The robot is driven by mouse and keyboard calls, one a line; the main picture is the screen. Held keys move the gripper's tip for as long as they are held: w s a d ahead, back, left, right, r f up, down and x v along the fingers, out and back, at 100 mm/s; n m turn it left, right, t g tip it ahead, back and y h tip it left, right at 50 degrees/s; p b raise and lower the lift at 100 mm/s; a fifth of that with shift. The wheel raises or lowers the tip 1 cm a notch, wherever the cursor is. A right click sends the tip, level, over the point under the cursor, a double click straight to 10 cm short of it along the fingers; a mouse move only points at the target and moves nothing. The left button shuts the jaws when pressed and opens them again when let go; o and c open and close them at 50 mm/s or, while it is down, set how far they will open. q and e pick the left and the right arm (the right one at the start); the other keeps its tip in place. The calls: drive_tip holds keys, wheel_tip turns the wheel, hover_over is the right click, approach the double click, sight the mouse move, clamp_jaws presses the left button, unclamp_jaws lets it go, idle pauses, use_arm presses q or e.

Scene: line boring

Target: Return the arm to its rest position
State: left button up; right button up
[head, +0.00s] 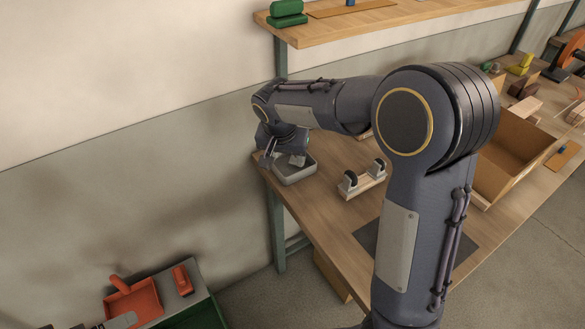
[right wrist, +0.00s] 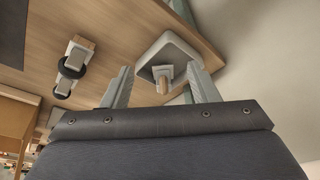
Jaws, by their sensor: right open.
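My right arm reaches across the head view from the lower right to the far left corner of the workbench. My right gripper (head: 283,160) is just above a small grey tray (head: 295,174) there. In the right wrist view its two fingers (right wrist: 160,88) stand wide apart with nothing between them touching.
A wooden stand with dark rings (head: 362,178) is on the bench (head: 330,205), right of the tray. A dark mat (head: 365,236) and an open cardboard box (head: 510,150) lie farther right. A shelf (head: 340,24) hangs above. An orange dustpan-like tray (head: 135,300) is at lower left.

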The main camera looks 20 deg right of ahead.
idle(0.3)
drive_tip(key=s+d+r+n+y, duration=0.1)
drive_tip(key=s+r+y, duration=0.1)
drive_tip(key=s, duration=0.5)
drive_tip(key=s+d+r+n+y, duration=0.1)
drive_tip(key=s+d+r+y, duration=0.1)
drive_tip(key=s, duration=0.5)
drive_tip(key=s+a+n+t+y, duration=0.1)
drive_tip(key=s+a+n+t, duration=0.1)
drive_tip(key=s, duration=1.2)
drive_tip(key=shift+a+f+n+t+y, duration=0.4)
drive_tip(key=shift+a+n, duration=0.5)
drive_tip(key=shift+a, duration=0.3)
